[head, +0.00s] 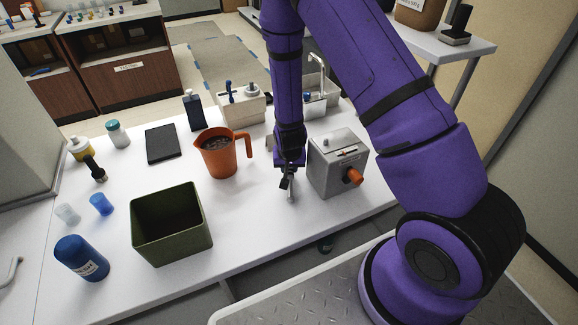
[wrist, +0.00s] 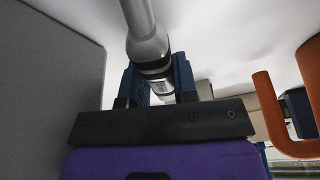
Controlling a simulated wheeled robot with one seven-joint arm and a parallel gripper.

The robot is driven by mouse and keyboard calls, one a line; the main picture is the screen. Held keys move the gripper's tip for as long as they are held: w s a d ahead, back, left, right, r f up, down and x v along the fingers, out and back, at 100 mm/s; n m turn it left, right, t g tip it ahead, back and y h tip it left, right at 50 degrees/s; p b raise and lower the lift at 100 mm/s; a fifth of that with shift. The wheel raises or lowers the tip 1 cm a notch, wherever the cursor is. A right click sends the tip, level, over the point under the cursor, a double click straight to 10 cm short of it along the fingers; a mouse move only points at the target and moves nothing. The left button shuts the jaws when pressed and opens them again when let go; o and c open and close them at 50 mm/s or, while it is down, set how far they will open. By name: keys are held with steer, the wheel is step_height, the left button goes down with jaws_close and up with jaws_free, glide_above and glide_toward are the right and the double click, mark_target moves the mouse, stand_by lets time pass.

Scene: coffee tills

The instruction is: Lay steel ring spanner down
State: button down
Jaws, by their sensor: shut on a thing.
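My gripper (head: 287,178) points down over the white table, between the orange jug (head: 222,154) and the grey box with an orange knob (head: 338,163). In the wrist view my gripper (wrist: 158,78) is shut, its two blue fingers on either side of the steel ring spanner (wrist: 147,32). The spanner's bright shaft with a dark band runs out past the fingers. In the head view only a short end of the spanner (head: 291,194) shows below the fingers. I cannot tell whether it touches the table. Its ring is not clearly seen.
An olive open bin (head: 172,252) stands at the front, with a dark blue bottle (head: 81,258) to its left. A black flat pad (head: 163,143) lies behind. The grey box is close on the gripper's right. White table top (head: 248,215) is bare between bin and gripper.

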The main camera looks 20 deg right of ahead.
steer(key=shift+f, duration=0.35)
stand_by(0.5)
steer(key=shift+c, duration=2.4)
jaws_free()
steer(key=shift+r, duration=1.55)
steer(key=shift+r, duration=2.95)
